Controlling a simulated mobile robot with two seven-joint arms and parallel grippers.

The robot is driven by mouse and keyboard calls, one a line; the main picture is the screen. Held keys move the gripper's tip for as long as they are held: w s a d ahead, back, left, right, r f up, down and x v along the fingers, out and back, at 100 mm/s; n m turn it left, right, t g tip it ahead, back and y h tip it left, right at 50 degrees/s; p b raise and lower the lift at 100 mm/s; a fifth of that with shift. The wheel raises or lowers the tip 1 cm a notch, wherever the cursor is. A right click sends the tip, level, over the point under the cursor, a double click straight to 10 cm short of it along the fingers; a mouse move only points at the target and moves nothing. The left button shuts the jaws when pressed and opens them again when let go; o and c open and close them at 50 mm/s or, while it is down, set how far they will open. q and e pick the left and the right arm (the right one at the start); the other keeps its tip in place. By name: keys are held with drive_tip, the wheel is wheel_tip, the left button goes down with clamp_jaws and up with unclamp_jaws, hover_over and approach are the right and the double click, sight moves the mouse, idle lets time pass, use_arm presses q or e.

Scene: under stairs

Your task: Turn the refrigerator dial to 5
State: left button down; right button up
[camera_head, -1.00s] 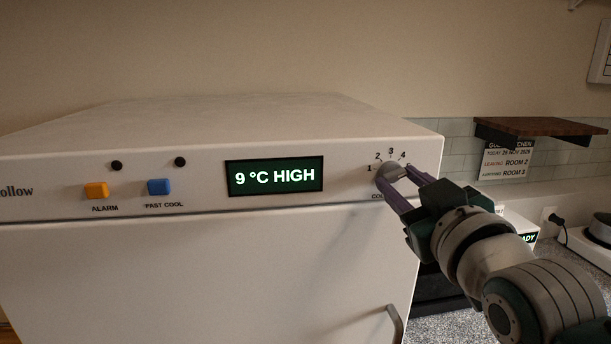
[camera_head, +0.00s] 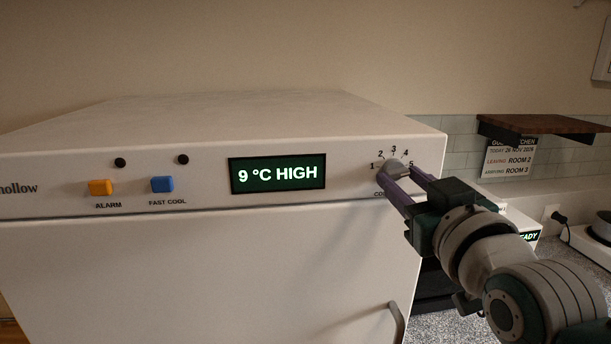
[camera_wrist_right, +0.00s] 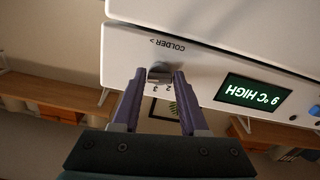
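The refrigerator dial (camera_head: 396,168) is a small grey knob at the right end of the white refrigerator's front panel. Numbers 1 to 5 are printed in an arc around it; the 5 is beside my upper finger. My right gripper (camera_head: 399,176) is at the dial, one finger on each side. In the right wrist view the dial (camera_wrist_right: 160,73) sits between the tips of the purple fingers (camera_wrist_right: 160,80), which appear to touch its sides. Which number the dial points to is hard to tell. My left gripper is not in view.
The panel display (camera_head: 278,174) reads 9 °C HIGH. An orange ALARM button (camera_head: 101,188) and a blue FAST COOL button (camera_head: 162,184) are to its left. A handle (camera_head: 397,322) is lower on the door. A wooden shelf (camera_head: 540,128) and a counter are at right.

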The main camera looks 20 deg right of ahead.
drive_tip(key=o, duration=0.4)
drive_tip(key=shift+c, duration=0.2)
drive_tip(key=shift+s, duration=0.1)
drive_tip(key=b+v, duration=0.4)
drive_tip(key=v, duration=0.5)
drive_tip(key=shift+s+a, duration=0.15)
drive_tip(key=shift+s, duration=0.2)
drive_tip(key=s+a+f+n+g+y+p, duration=0.1)
drive_tip(key=s+a+f+g+p, duration=0.1)
drive_tip(key=s+g+p, duration=0.1)
drive_tip(key=s+a+f+n+g+y+p, duration=0.1)
drive_tip(key=s+a+f+g+p, duration=0.1)
drive_tip(key=s+g, duration=0.4)
drive_tip(key=s+a+f+g+y+p, duration=0.2)
drive_tip(key=s+a+g+p, duration=0.1)
drive_tip(key=s+g+p, duration=0.2)
drive_tip(key=s, duration=0.2)
drive_tip(key=shift+s+a+n, duration=0.2)
drive_tip(key=shift+s+n, duration=0.15)
drive_tip(key=shift+n, duration=0.05)
